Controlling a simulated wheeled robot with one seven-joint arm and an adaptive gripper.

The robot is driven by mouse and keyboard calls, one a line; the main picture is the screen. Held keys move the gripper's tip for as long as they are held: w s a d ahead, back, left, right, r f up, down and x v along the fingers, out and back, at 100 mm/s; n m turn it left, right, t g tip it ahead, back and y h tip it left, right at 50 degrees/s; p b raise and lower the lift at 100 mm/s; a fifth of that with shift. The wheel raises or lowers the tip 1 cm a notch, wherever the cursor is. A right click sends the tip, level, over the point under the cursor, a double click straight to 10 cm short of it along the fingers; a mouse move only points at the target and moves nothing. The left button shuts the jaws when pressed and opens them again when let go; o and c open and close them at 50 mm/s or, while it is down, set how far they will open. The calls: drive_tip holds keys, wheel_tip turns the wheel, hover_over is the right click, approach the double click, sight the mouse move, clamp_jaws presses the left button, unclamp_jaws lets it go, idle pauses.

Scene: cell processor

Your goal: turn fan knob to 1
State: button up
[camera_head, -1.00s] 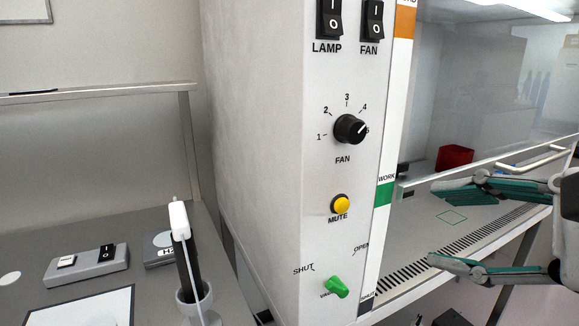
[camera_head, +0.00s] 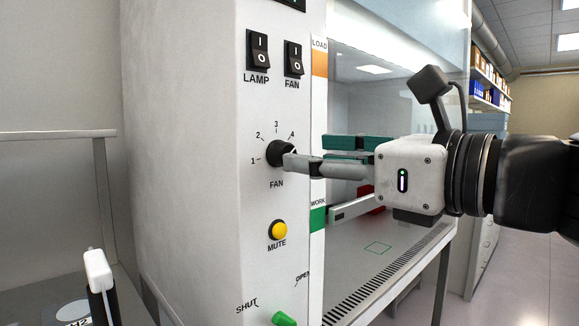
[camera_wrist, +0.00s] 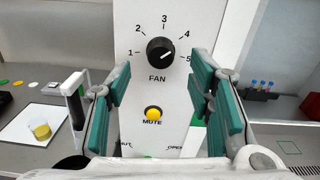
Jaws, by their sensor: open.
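The black fan knob (camera_head: 277,153) sits on the white front panel (camera_head: 225,190), with marks 1 to 5 around it. In the wrist view the knob (camera_wrist: 160,52) shows a white pointer line toward the right, near 5. My gripper (camera_head: 306,152) is at the panel from the right. One finger overlaps the knob's right edge in the head view; I cannot tell if it touches. In the wrist view my gripper (camera_wrist: 160,78) is open, fingers apart on either side, with the knob centred between them and beyond the tips. Nothing is held.
The LAMP switch (camera_head: 257,50) and FAN switch (camera_head: 294,58) are above the knob. The yellow MUTE button (camera_head: 278,230) and green valve knob (camera_head: 284,319) are below. A glass sash and work cabinet open to the right. A beaker (camera_wrist: 41,131) stands on the left bench.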

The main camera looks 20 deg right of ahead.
drive_tip(key=b+x, duration=0.1)
drive_tip(key=x, duration=0.4)
clamp_jaws()
